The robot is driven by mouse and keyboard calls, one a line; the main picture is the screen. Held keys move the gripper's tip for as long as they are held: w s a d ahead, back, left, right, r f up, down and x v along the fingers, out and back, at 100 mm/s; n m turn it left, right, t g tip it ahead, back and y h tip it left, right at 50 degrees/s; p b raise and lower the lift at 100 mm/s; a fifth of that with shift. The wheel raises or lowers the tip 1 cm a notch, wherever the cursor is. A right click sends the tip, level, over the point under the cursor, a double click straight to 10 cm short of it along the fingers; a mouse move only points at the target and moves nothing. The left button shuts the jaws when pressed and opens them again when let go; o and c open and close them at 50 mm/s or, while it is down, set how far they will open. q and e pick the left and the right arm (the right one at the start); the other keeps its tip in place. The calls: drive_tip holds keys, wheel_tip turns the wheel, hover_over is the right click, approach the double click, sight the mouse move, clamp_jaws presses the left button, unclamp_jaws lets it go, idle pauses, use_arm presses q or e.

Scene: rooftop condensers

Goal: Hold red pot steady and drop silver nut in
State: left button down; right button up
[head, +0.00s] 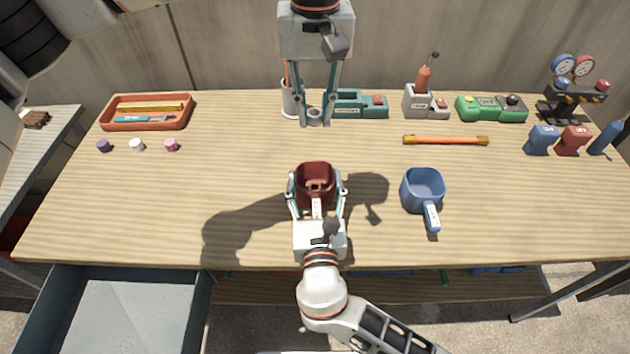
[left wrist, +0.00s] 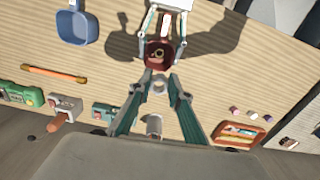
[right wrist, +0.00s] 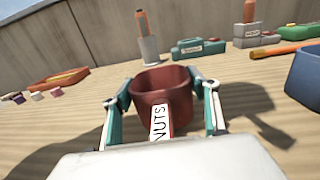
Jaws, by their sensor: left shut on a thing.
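The red pot (head: 315,169) stands upright on the bench, its labelled handle toward the front; the right wrist view shows "NUTS" on the handle. My right gripper (head: 317,192) has one finger on each side of the pot, against its walls. My left gripper (head: 315,120) is beyond the pot and above the bench, pointing down. It is shut on the small silver nut (left wrist: 160,88), which shows between its fingertips in the left wrist view. A brownish ring-shaped nut (left wrist: 159,53) lies inside the red pot (left wrist: 151,62).
A blue pot (head: 422,187) stands to the right. An orange bar (head: 446,140) lies behind it. Small purple, white and pink pieces (head: 137,145) sit at left near an orange tray (head: 147,125). A grey cup (head: 290,100) and devices line the back. An open drawer (head: 125,315) is at front left.

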use_arm(q)
approach(315, 176)
drive_tip(key=shift+s+f, duration=0.1)
drive_tip(key=shift+s, duration=2.25)
drive_tip(key=shift+f, duration=1.4)
drive_tip(key=shift+f, duration=0.35)
drive_tip(key=shift+f, duration=0.2)
drive_tip(key=c, duration=1.8)
unclamp_jaws()
wheel_tip(315, 176, up, 18)
drive_tip(key=shift+f, duration=0.15)
